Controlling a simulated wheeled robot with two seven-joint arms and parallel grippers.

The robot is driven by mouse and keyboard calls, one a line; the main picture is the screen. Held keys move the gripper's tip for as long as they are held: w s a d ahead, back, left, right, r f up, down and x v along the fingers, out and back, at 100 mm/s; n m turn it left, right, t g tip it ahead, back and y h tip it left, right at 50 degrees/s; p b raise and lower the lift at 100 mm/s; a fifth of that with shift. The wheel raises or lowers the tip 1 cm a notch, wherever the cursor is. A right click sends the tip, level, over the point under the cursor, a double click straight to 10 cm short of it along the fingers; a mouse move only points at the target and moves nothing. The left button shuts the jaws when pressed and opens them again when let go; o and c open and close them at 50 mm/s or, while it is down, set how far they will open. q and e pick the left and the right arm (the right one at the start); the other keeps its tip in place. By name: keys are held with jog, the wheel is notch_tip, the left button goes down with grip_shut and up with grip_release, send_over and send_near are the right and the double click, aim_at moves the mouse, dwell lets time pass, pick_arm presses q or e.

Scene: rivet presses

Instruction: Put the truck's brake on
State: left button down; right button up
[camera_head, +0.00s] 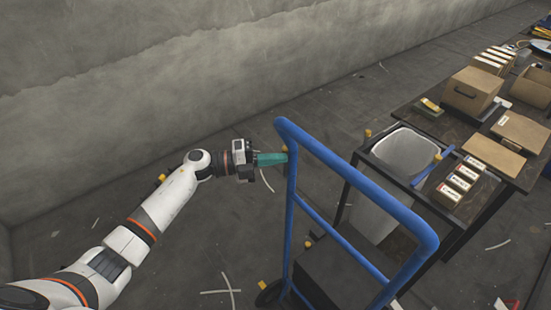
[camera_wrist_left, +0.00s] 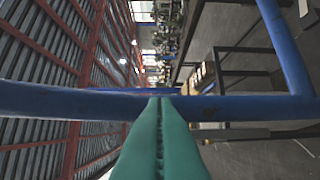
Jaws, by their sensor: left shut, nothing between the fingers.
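A hand truck (camera_head: 347,169) with a blue tube frame stands at the centre right of the head view, a dark box on its lower part. My left gripper (camera_head: 284,158) has green fingers, shut and empty. Its tips are at the truck's left upright, just below the top corner. In the left wrist view the closed green fingertips (camera_wrist_left: 160,97) point at the blue tube (camera_wrist_left: 60,101), which crosses the picture; whether they touch it I cannot tell. A dark wheel (camera_head: 268,293) shows low down. I cannot make out the brake. My right gripper is not in view.
A dark workbench (camera_head: 408,117) with cardboard boxes (camera_head: 472,90) stands to the right. Small yellow pieces and pale strips lie on the floor. The floor left of the truck is mostly clear, up to a grey wall.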

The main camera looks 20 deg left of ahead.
pick_arm(q)
jog(key=shift+w+a+b, duration=0.15)
jog(key=shift+a+b, duration=0.1)
jog(key=shift+b, duration=0.15)
